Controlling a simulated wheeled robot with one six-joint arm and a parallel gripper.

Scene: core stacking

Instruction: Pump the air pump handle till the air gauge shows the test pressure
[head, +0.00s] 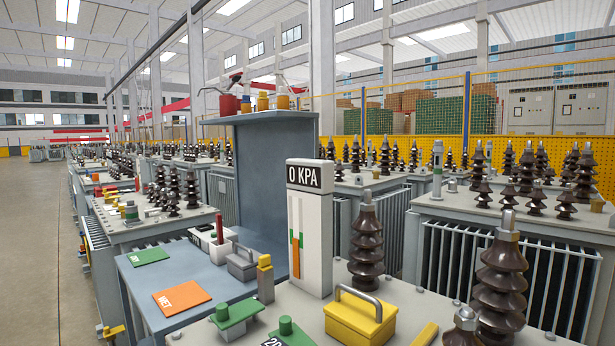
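The air gauge (310,230) is a white upright post on the grey tank top, right of centre. Its black display reads "0 KPA". A vertical slot on its face shows an orange bar with green marks beside its upper part. I cannot tell for sure which thing is the air pump handle. A red upright grip (220,229) stands in a small white holder on the blue-grey bench. A yellow block with a grey bail handle (361,316) sits on the tank top in front of the gauge. My gripper is not in view.
The bench (150,275) holds a green card (148,257), an orange card (181,299) and a grey handled box (243,263). Green-handled parts (236,313) are at the bottom. Brown ribbed insulators (500,285) rise at right. A tall panel (278,190) stands behind the bench. An open aisle (38,230) runs at left.

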